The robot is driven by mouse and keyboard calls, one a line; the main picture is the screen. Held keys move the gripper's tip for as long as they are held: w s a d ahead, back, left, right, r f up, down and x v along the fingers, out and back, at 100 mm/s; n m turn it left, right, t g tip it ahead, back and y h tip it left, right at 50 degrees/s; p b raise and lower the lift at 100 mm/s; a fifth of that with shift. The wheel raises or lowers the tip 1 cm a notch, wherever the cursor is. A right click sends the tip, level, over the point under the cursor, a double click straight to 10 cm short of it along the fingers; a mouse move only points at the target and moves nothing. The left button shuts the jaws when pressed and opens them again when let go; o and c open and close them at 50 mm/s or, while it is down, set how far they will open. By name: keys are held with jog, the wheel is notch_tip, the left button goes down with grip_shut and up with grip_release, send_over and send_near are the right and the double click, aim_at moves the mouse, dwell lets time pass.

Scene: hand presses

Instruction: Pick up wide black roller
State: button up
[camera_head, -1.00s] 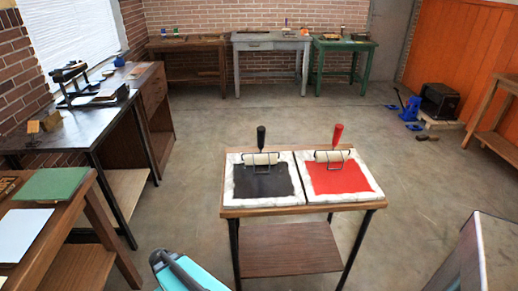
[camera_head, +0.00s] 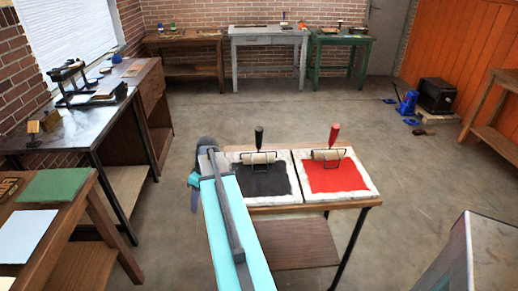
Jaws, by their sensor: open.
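The black-handled roller (camera_head: 258,157) has a pale cylinder and a wire frame, and its handle stands up. It rests on the black inked slab (camera_head: 268,180) on the small wooden table (camera_head: 290,209). A similar roller with a red handle (camera_head: 331,154) rests on the red inked slab (camera_head: 334,178). My gripper (camera_head: 194,198) is at the end of my arm, at the left edge of this table, left of the black-handled roller and apart from it. It is open and empty. My arm hides much of its fingers and the left part of the black slab.
A dark bench (camera_head: 82,129) with a hand press (camera_head: 75,82) stands at the left. A bench with a green pad (camera_head: 55,184) is at the near left. A grey metal box (camera_head: 480,255) is at the near right. The floor behind the small table is clear.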

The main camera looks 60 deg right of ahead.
jog(key=s+d+r+n+t+h+p, duration=0.1)
jog(key=s+d+r, duration=0.2)
jog(key=d+r, duration=0.55)
jog(key=s+d+r+t+p, duration=0.1)
jog(key=s+d+r, duration=0.2)
jog(key=d+r, duration=0.55)
jog(key=t+h+p, duration=0.1)
jog(key=h, duration=0.1)
send_near(261, 129)
notch_tip(261, 129, down, 2)
jog(key=shift+w+d+f, duration=0.1)
jog(key=shift+w, duration=0.15)
jog(key=shift+w+f, duration=0.1)
jog(key=shift+p+x, duration=1.05)
jog(key=shift+x, duration=3.15)
jog(key=shift+w, duration=0.15)
jog(key=shift+p+x, duration=1.15)
jog(key=shift+x, duration=1.4)
